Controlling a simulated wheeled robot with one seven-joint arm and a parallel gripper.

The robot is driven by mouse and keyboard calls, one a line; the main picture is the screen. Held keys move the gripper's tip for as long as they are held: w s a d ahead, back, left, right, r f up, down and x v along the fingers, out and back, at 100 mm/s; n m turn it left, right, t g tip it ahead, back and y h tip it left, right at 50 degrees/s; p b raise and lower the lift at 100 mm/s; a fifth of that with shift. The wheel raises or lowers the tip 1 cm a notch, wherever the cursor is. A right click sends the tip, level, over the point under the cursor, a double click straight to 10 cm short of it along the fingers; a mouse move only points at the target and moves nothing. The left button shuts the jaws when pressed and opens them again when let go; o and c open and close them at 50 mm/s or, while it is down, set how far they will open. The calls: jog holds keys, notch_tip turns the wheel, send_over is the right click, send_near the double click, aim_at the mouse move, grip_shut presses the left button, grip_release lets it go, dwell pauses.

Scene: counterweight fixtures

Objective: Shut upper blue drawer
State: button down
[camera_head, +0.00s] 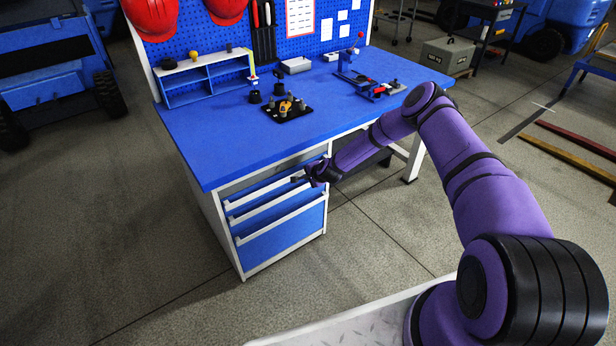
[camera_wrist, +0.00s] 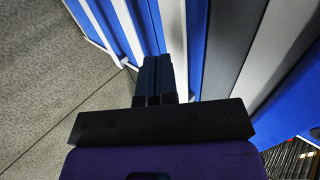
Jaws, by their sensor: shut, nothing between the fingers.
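The blue workbench has a drawer stack under its left part. The upper blue drawer (camera_head: 262,192) is just below the bench top and has a pale handle strip along its front. I cannot tell clearly how far it stands out. My gripper (camera_head: 311,176) is at the right end of this drawer's front, and I cannot tell whether it touches. In the wrist view my gripper (camera_wrist: 159,70) is shut and empty, its fingers side by side against the blue drawer fronts. The fingers hide part of the fronts there.
The lower blue drawer (camera_head: 281,236) is beneath. The bench top (camera_head: 215,140) bears a small blue shelf (camera_head: 205,78), a black plate with small parts (camera_head: 287,108) and a blue-red fixture (camera_head: 368,82). The floor (camera_head: 130,240) left of the bench is clear.

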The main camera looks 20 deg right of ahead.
jog(key=v, duration=1.1)
jog(key=s+r+n+g, duration=0.1)
jog(key=s+r+n, duration=0.2)
jog(key=r, duration=0.8)
jog(key=s+r+n+g+h, duration=0.1)
jog(key=s+r+n, duration=0.15)
jog(key=r, duration=0.85)
jog(key=s+r+n+g, duration=0.1)
jog(key=s+r+n, duration=0.25)
jog(key=r, duration=0.75)
jog(key=s+r+n+h, duration=0.2)
jog(key=s+r+n, duration=0.1)
jog(key=s+r, duration=1.15)
jog(key=s+r+n, duration=0.1)
jog(key=s+r, duration=0.3)
jog(key=s, duration=0.8)
jog(key=s+r+n, duration=0.1)
jog(key=s+r, duration=0.4)
jog(key=s, duration=0.7)
jog(key=shift+s+g, duration=0.4)
jog(key=shift+d+r, duration=0.1)
jog(key=shift+r, duration=0.05)
